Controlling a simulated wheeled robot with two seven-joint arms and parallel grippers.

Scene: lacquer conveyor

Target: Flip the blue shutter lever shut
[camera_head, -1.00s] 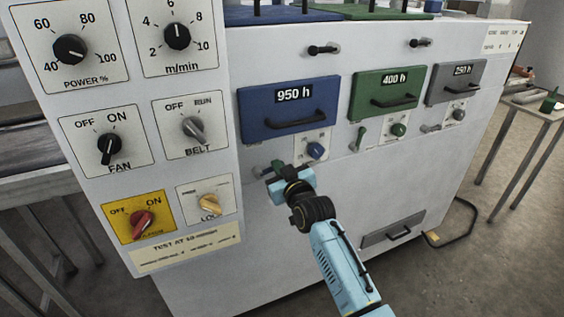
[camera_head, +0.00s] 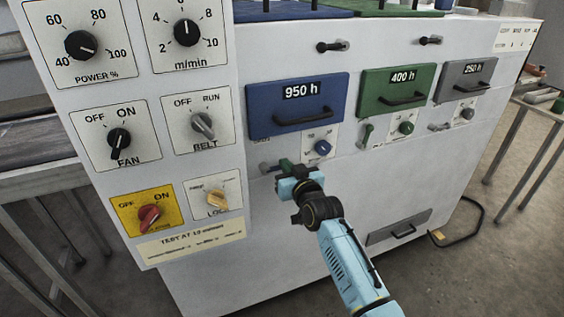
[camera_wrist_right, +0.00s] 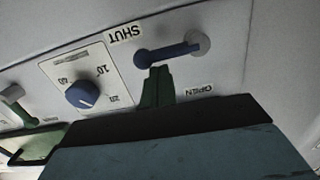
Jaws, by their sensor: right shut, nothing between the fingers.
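The blue shutter lever (camera_wrist_right: 168,52) shows in the right wrist view, which sees the panel upside down. Its grey round pivot (camera_wrist_right: 198,43) is at the right end, and its arm reaches left toward the blue dial (camera_wrist_right: 83,93). The lever lies between the SHUT label (camera_wrist_right: 125,34) and the OPEN label (camera_wrist_right: 195,89). My right gripper (camera_wrist_right: 158,72) is shut and empty, its green fingertips right beside the lever's free end; I cannot tell if they touch. In the head view the right gripper (camera_head: 283,163) sits below the blue drawer (camera_head: 297,105) and hides most of the lever. My left gripper is out of view.
A green lever (camera_head: 367,135) and green dial (camera_head: 405,127) are to the right, below the green drawer (camera_head: 396,89). The panel with several knobs (camera_head: 203,126) is to the left.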

